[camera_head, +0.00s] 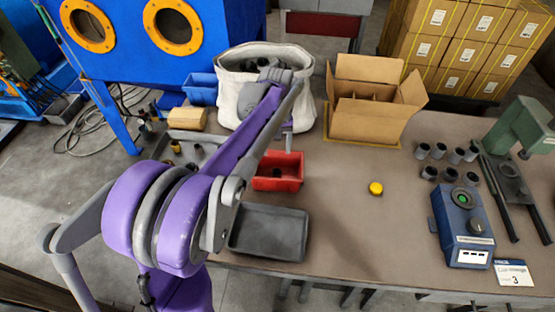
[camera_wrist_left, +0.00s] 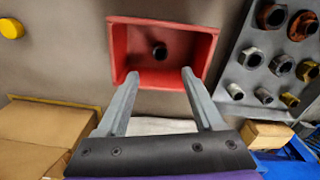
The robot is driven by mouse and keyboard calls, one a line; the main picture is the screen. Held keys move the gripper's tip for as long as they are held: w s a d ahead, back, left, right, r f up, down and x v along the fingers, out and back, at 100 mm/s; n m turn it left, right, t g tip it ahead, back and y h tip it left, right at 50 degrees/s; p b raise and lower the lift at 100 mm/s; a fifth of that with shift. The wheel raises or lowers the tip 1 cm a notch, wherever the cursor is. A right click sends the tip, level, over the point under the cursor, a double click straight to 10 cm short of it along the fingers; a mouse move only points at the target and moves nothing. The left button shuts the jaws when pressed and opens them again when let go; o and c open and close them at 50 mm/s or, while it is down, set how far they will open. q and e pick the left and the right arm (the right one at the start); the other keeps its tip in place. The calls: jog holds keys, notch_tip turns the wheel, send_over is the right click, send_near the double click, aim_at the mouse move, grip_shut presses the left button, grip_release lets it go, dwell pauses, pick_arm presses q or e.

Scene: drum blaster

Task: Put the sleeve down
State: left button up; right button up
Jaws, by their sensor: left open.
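A dark sleeve (camera_head: 277,172) lies in the red bin (camera_head: 290,186) near the middle of the table. In the left wrist view the sleeve (camera_wrist_left: 159,51) rests on the floor of the red bin (camera_wrist_left: 117,45), with its round opening showing. My left gripper (camera_wrist_left: 160,74) is open and empty there, its two fingertips apart at the bin's near edge and not touching the sleeve. In the head view the left gripper (camera_head: 288,142) is behind the red bin, partly hidden by my purple arm. My right gripper is not in view.
A grey tray (camera_head: 290,248) stands in front of the red bin. A white fabric-lined container (camera_head: 305,98) and an open carton (camera_head: 365,125) stand behind. A yellow knob (camera_head: 376,188), several dark cylinders (camera_head: 440,151) and a blue control box (camera_head: 463,232) are at right.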

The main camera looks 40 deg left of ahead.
pick_arm(q)
jog(key=s+d+f+m+t, duration=0.2)
jog(key=s+d+m, duration=0.2)
jog(key=s+d, duration=0.4)
jog(key=s+d+f+m+t, duration=0.2)
jog(key=s+d+m+t, duration=0.1)
jog(key=s+d, duration=0.6)
jog(key=shift+s+m, duration=0.8)
jog(key=shift+s, duration=0.05)
jog(key=shift+f, duration=0.1)
